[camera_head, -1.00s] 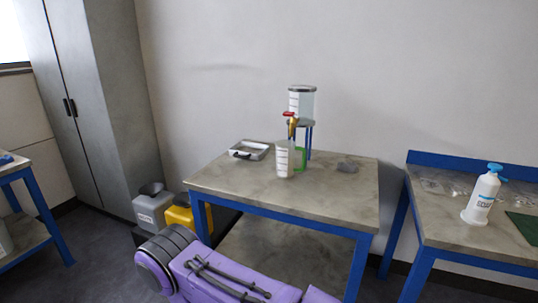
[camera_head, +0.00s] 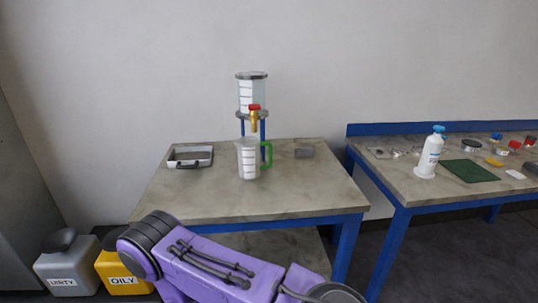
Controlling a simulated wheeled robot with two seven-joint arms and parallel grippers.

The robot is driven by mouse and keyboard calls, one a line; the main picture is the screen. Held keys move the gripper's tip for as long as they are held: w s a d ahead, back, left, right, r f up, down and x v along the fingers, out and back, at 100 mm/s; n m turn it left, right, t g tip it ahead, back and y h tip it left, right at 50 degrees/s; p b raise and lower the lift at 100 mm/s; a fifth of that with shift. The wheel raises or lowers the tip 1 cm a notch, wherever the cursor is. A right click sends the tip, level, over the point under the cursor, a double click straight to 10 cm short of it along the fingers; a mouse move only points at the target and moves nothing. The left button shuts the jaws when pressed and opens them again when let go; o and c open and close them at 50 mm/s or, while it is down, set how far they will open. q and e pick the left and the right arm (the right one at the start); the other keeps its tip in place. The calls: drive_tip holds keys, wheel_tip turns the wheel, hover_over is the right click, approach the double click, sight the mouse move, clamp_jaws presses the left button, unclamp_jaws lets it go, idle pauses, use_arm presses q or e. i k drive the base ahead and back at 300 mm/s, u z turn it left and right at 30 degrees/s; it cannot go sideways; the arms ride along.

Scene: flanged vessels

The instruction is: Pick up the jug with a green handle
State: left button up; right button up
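The jug with a green handle (camera_head: 248,160) stands upright on the table (camera_head: 300,199). It is clear, with a white marked panel on its front, and its green handle points right. It is in front of a blue stand and just below a brass tap with a red top (camera_head: 254,112). The tap belongs to a clear vessel (camera_head: 252,93) with a grey lid on the stand. A purple arm link of mine crosses the bottom of the view, in front of the table. Neither of my grippers is in view.
A second bench (camera_head: 415,191) at right holds a white pump bottle (camera_head: 430,155), a green mat (camera_head: 468,171) and small parts. Grey (camera_head: 68,271) and yellow (camera_head: 122,275) containers stand at lower left.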

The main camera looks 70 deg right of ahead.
sight(248, 147)
drive_tip(key=z, duration=0.85)
drive_tip(key=i, duration=0.8)
drive_tip(key=z, duration=0.95)
